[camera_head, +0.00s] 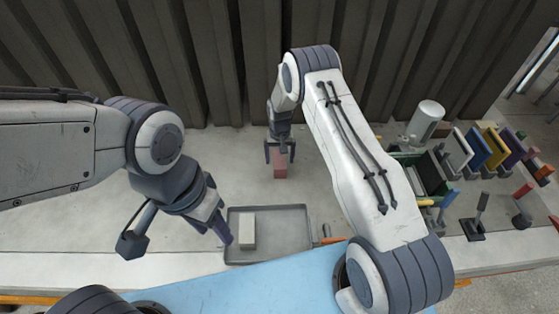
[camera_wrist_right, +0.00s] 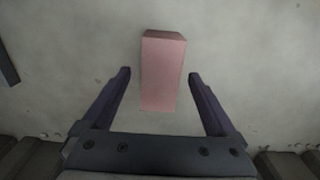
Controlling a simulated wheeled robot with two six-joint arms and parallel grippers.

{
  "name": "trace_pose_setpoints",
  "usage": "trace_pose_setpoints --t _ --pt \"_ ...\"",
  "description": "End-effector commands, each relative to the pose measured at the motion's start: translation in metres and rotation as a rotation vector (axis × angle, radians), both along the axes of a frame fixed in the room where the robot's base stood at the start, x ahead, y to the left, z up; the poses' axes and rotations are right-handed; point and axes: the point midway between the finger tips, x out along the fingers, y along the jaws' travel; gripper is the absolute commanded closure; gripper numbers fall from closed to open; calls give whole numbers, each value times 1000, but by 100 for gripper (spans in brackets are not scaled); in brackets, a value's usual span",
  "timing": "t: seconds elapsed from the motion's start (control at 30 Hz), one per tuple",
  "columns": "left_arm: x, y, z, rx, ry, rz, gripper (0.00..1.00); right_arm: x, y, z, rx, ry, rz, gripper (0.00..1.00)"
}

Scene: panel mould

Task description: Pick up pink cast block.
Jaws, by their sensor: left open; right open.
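The pink cast block (camera_head: 280,167) stands on the grey concrete surface near the back wall in the head view. In the right wrist view the pink block (camera_wrist_right: 163,72) lies ahead, between the lines of the two fingers, with a gap on both sides. My right gripper (camera_head: 280,152) is open over the block in the head view; its fingers (camera_wrist_right: 158,75) show apart in the wrist view. I cannot tell how far the fingertips reach down beside the block. My left gripper (camera_head: 222,228) is open and empty at the left edge of the grey tray.
The grey tray (camera_head: 285,208) holds a pale block (camera_head: 247,230). To the right are a white cylinder (camera_head: 426,118), a green rack (camera_head: 425,172) and several coloured panels (camera_head: 476,148). A ribbed dark wall (camera_head: 225,60) closes the back. The concrete left of the pink block is clear.

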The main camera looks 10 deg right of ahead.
Motion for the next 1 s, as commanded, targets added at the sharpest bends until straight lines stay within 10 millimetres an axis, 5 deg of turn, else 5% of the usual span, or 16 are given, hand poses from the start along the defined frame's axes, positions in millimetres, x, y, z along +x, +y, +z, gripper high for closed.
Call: trace_pose_setpoints --t 0.37,0.4,0.63,1.0 --pt "0 0 5 0 0 -1 50 0 0 -15 0 0 0 7" --pt "0 0 5 0 0 -1 50 0 0 -15 0 0 0 11" --pt "0 0 5 0 0 -1 50 0 0 -15 0 0 0 99" --pt "0 0 4 0 0 -1 50 0 0 -13 0 -1 0 100"
